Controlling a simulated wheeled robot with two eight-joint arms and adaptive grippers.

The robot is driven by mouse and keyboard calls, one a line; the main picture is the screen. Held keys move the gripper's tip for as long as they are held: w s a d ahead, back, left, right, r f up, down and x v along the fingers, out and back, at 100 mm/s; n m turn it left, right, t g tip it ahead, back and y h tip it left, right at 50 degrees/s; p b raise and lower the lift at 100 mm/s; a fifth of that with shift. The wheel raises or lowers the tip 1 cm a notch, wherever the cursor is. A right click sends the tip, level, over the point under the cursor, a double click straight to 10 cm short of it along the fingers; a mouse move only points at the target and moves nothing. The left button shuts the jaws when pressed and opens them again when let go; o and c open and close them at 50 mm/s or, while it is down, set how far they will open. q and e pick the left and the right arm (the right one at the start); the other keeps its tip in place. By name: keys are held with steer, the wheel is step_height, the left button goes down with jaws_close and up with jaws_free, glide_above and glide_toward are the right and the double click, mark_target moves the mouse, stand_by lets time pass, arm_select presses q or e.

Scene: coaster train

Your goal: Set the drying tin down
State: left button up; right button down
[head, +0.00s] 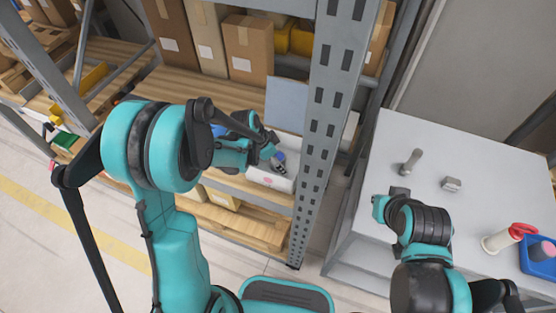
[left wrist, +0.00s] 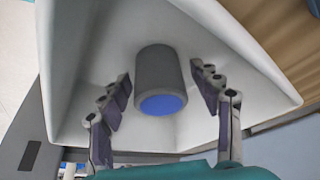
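In the left wrist view, a dark grey tin (left wrist: 162,72) with a blue end sits inside a white, flared tray (left wrist: 245,98). My left gripper (left wrist: 160,92) is open, with one finger on each side of the tin and a visible gap to each. In the head view, my left gripper (head: 268,148) reaches into the shelf rack at the white tray (head: 264,180); the tin (head: 279,158) shows there only as a small bluish-grey shape, partly hidden. My right gripper (head: 388,200) is above the near left side of the grey table; its fingers are too unclear to read.
A metal rack post (head: 325,110) stands just right of the tray. Cardboard boxes (head: 247,48) fill the back of the shelf. On the table (head: 400,130) are a grey peg-like part (head: 411,161), a small metal block (head: 451,184), a white-and-red roll (head: 502,239) and a blue bin (head: 530,262).

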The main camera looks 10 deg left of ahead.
arm_select(q)
steer(key=shift+r+p, duration=0.3)
steer(key=shift+r, duration=0.05)
steer(key=p+v, duration=0.3)
steer(key=v, duration=0.9)
steer(key=s+a+r+n+t+y, duration=0.1)
steer(key=s+r+n+t+y, duration=0.1)
steer(key=s+r+n, duration=0.2)
steer(key=s+a+r+n+t+y, duration=0.1)
steer(key=s+a+r+n+t, duration=0.1)
steer(key=s+r+n, duration=0.2)
steer(key=s+n, duration=0.3)
steer(key=s, duration=0.4)
steer(key=shift+a+t+y, duration=0.25)
steer(key=shift+t+y, duration=0.05)
steer(key=shift+y, duration=0.1)
